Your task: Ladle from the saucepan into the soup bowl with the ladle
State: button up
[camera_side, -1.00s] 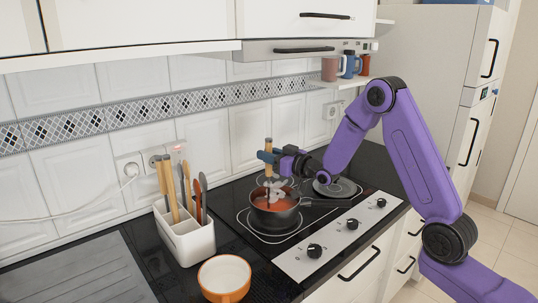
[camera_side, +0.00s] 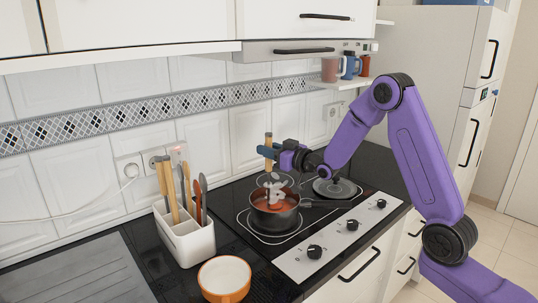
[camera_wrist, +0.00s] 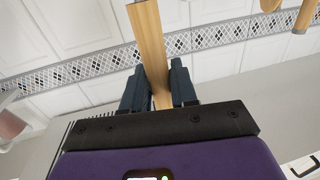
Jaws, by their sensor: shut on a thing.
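The ladle (camera_side: 268,139) has a wooden handle and stands roughly upright. My gripper (camera_side: 267,153) is shut on its handle, and the handle also shows between the two fingers in the wrist view (camera_wrist: 151,50). I cannot tell whether the ladle's cup is in the soup or holds any. The soup bowl (camera_side: 224,287), orange outside and cream inside, stands on the counter at the front, left of the hob, and looks empty.
A white utensil holder (camera_side: 188,243) with several wooden and dark-handled tools stands between the wall and the bowl. A dark lid (camera_side: 337,190) lies at the hob's right. The range hood (camera_side: 300,50) hangs above. The saucepan's handle points right.

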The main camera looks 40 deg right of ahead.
jog(key=shift+r, duration=5)
jog(key=a, duration=0.2)
jog(key=shift+a+f, duration=0.15)
jog(key=shift+a, duration=0.15)
jog(key=shift+d+m, duration=0.3)
jog(key=shift+d, duration=0.2)
jog(key=shift+d+r+m, duration=0.25)
jog(key=shift+d+m, duration=0.25)
jog(key=shift+d, duration=0.45)
jog(key=shift+a+f+n, duration=0.2)
jog(key=shift+a+n, duration=0.4)
jog(key=shift+a, duration=0.65)
